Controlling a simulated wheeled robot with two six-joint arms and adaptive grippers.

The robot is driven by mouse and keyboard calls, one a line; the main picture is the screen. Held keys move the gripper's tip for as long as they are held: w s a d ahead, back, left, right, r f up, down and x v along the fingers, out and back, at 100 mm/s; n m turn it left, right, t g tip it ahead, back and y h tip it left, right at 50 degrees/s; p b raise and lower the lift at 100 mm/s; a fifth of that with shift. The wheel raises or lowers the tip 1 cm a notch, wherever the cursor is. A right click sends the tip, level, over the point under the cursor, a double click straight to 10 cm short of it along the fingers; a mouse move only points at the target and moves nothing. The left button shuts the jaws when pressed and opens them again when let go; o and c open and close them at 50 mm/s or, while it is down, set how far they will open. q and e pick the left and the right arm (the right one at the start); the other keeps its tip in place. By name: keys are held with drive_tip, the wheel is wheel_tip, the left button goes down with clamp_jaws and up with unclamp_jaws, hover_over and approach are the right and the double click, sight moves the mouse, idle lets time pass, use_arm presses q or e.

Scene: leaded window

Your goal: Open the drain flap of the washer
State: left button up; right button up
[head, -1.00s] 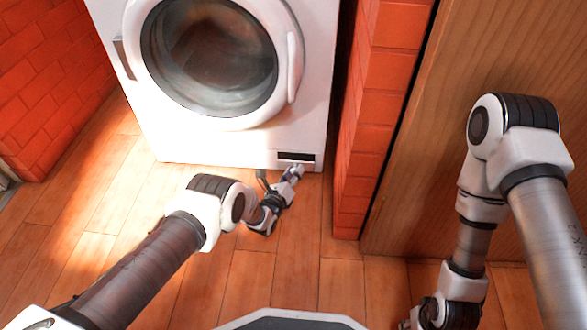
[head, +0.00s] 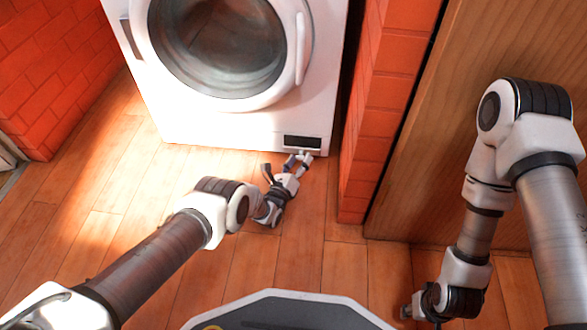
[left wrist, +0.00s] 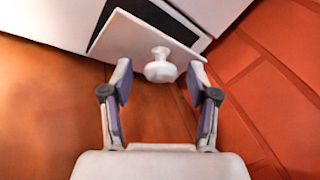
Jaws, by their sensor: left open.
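The white washer (head: 150,95) stands against the back, its round glass door shut. Its drain flap (left wrist: 135,40) is a small white panel with a round white knob (left wrist: 160,66). The flap is tilted outward, and a dark opening (head: 303,142) shows behind its upper edge, also in the left wrist view (left wrist: 172,20). My left gripper (head: 300,156) is low at the washer's bottom right corner. In the left wrist view its open fingers (left wrist: 160,78) stand on either side of the knob, with gaps visible. My right gripper (head: 412,308) is low at right; its jaws are unclear.
A red brick pillar (head: 375,125) stands close to the right of the washer and my left gripper. A wooden panel (head: 435,170) is further right. Another brick wall (head: 50,75) is at left. The wooden floor (head: 110,205) in front is clear.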

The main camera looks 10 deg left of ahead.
use_arm(q)
drive_tip(key=v, duration=1.1)
drive_tip(key=shift+s+a, duration=0.2)
drive_tip(key=shift+s, duration=0.1)
